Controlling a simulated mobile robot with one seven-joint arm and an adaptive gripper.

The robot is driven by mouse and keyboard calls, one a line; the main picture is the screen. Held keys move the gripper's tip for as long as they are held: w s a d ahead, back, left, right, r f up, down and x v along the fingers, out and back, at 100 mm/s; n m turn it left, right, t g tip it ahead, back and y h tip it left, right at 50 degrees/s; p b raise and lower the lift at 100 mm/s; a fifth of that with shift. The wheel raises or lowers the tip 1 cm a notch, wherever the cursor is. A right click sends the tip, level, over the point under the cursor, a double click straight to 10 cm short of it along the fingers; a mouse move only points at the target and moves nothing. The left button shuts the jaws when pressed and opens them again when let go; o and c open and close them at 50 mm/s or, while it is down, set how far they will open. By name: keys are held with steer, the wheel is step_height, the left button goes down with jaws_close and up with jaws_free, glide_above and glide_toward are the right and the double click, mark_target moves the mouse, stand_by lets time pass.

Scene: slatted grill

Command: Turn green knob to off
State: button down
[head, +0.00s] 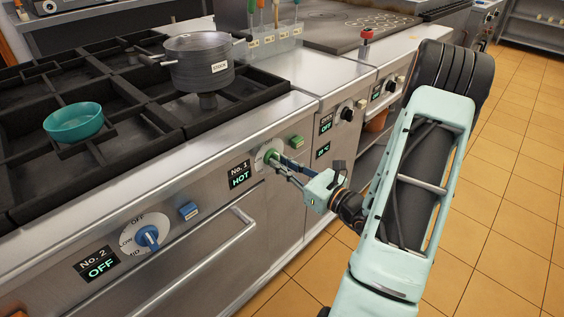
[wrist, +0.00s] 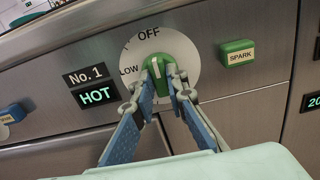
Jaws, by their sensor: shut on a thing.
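The green knob (wrist: 171,76) sits on a white round dial on the stove front, beside the "No. 1" label and a display reading "HOT" (wrist: 97,96). "OFF" is printed at the top of the dial and "LOW" at its left. The knob's white mark points nearly up, a little short of straight at "OFF" as far as I can tell. My gripper (wrist: 168,96) has its fingers closed on both sides of the knob. In the head view, the green knob (head: 267,155) is partly hidden by my gripper (head: 277,162).
A green "SPARK" button (wrist: 237,53) is right of the dial. A blue knob (head: 148,236) with a "No. 2" display reading "OFF" is at lower left. A grey pot (head: 200,66) and teal bowl (head: 74,122) stand on the grates. An oven handle (head: 215,254) runs below.

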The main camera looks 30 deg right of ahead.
steer(key=c, duration=1.9)
jaws_free()
steer(key=shift+c, duration=0.2)
steer(key=shift+s, duration=0.15)
steer(key=v, duration=1.1)
steer(key=shift+s+d, duration=0.15)
steer(key=shift+s, duration=0.25)
